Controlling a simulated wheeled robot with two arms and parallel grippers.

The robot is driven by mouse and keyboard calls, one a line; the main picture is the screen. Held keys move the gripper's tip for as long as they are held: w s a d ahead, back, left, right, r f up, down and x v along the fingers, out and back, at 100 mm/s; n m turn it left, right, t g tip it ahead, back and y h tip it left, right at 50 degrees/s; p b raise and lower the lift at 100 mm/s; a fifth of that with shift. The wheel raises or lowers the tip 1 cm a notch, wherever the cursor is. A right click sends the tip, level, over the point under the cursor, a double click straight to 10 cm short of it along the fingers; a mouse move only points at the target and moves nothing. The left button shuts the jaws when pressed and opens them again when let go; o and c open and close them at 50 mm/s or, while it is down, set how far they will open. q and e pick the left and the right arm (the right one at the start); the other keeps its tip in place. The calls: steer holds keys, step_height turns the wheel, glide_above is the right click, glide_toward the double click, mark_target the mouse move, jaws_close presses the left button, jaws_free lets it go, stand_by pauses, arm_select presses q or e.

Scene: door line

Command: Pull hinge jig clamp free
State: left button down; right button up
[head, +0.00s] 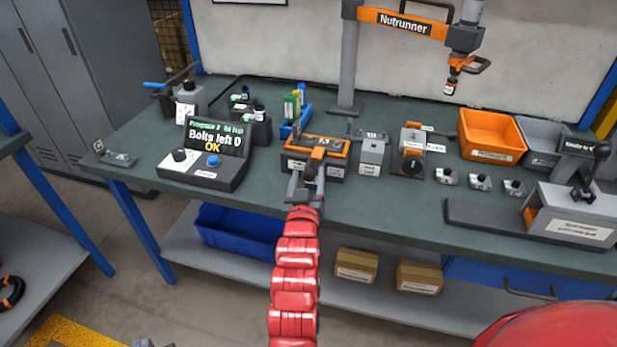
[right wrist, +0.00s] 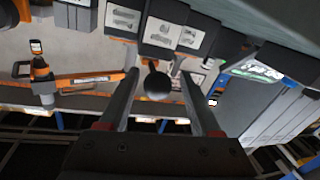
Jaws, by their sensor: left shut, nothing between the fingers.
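The hinge jig (head: 297,164) is a dark block with an orange top near the bench's front edge. Its orange clamp bar (head: 319,152) lies across the top, with a black ball knob (head: 309,172) toward me. My right gripper (head: 306,180) reaches the jig from the front. In the right wrist view its fingers (right wrist: 159,76) are open on either side of the knob (right wrist: 157,85), with gaps visible. The fingertips partly hide the jig's front in the head view. My left gripper (head: 150,343) shows only as a small grey tip at the bottom edge, shut and empty.
A control box (head: 205,165) reads "Bolts left 0, OK" left of the jig. A grey block (head: 371,153) and a fixture with a dark knob (head: 410,160) stand close to its right. The Nutrunner (head: 404,22) hangs above right. Orange bin (head: 490,135) stands farther right.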

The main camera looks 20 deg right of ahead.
stand_by(0.3)
steer(key=shift+p+v, duration=2)
steer(key=shift+v, duration=6.7)
